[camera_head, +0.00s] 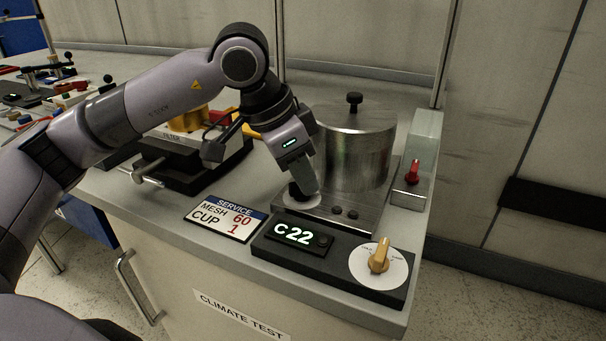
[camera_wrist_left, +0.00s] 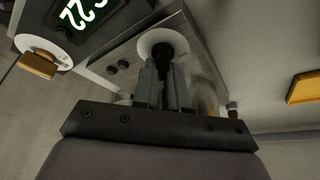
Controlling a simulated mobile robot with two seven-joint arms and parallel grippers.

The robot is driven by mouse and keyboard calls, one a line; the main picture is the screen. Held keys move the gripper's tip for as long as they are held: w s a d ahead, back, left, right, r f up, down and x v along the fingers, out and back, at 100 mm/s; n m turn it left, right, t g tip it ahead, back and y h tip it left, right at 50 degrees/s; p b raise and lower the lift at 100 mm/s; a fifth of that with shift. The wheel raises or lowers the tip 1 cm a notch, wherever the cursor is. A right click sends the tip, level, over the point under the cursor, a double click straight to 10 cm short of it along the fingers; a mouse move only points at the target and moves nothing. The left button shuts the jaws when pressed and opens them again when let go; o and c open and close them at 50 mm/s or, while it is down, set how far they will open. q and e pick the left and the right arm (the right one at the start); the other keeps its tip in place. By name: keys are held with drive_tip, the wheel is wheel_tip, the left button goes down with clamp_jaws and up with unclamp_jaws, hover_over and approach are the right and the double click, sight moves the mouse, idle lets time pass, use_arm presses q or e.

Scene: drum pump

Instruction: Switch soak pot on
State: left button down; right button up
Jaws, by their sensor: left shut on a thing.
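The soak pot (camera_head: 357,150) is a shiny metal cylinder with a black lid knob, standing on a flat metal base (camera_head: 325,210). My left gripper (camera_head: 303,190) reaches down to the front left of the base. It is shut on a black knob (camera_wrist_left: 163,52), which sits in the middle of a round white dial plate (camera_wrist_left: 147,40). The fingers hide part of the knob, so I cannot read its setting. My right gripper is not in view.
In front stands a black panel with a lit "C 22" display (camera_head: 293,235) and a yellow dial knob (camera_head: 379,256). A red switch (camera_head: 412,172) is right of the pot. A service card (camera_head: 225,219) lies left of the panel. A filter unit (camera_head: 175,150) stands further left.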

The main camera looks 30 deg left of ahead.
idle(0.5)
use_arm(q)
drive_tip(key=c, duration=1.2)
unclamp_jaws()
drive_tip(key=shift+o, duration=0.2)
drive_tip(key=v, duration=0.7)
drive_tip(key=shift+p, duration=0.45)
